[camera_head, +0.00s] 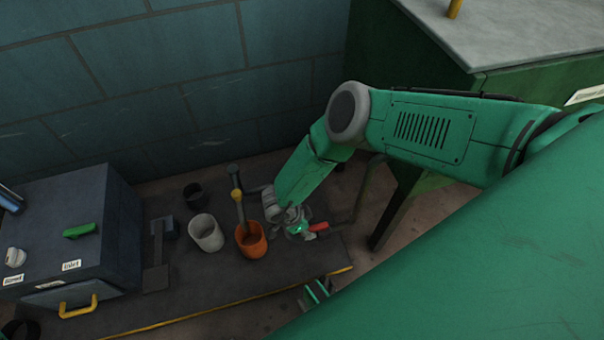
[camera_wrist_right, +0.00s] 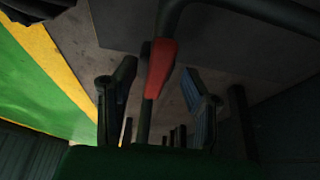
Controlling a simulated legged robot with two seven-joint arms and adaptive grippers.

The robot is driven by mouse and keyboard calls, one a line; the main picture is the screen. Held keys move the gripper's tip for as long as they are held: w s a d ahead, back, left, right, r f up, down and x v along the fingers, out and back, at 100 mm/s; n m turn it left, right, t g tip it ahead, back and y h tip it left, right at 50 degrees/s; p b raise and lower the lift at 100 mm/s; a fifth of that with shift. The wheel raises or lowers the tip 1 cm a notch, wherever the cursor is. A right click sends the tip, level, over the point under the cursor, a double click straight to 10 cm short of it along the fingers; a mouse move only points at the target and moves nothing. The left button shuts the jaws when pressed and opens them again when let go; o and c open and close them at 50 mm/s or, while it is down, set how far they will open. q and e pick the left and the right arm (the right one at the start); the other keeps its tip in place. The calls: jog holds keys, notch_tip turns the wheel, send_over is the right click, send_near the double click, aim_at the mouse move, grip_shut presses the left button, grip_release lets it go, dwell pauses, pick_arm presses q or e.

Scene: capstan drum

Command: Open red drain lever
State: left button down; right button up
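The red drain lever (camera_head: 320,227) sticks out to the right of my right gripper (camera_head: 300,229), low over the dark bench. In the right wrist view the red lever grip (camera_wrist_right: 160,68) lies between the two spread fingers of my right gripper (camera_wrist_right: 160,98), slightly nearer the left finger. A gap shows on each side of it, so the gripper is open and not closed on it. The lever's dark stem runs down between the fingers. A small green and grey part (camera_head: 317,291) at the bottom may be my left gripper, mostly hidden; its fingers are unclear.
A grey cup (camera_head: 207,233) and a black cup (camera_head: 194,195) are farther left. A dark pipe (camera_head: 362,195) rises behind the lever. A dark cabinet (camera_head: 60,235) stands at left.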

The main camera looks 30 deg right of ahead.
jog(key=v, duration=1.1)
jog(key=shift+a, duration=0.2)
jog(key=shift+r, duration=0.1)
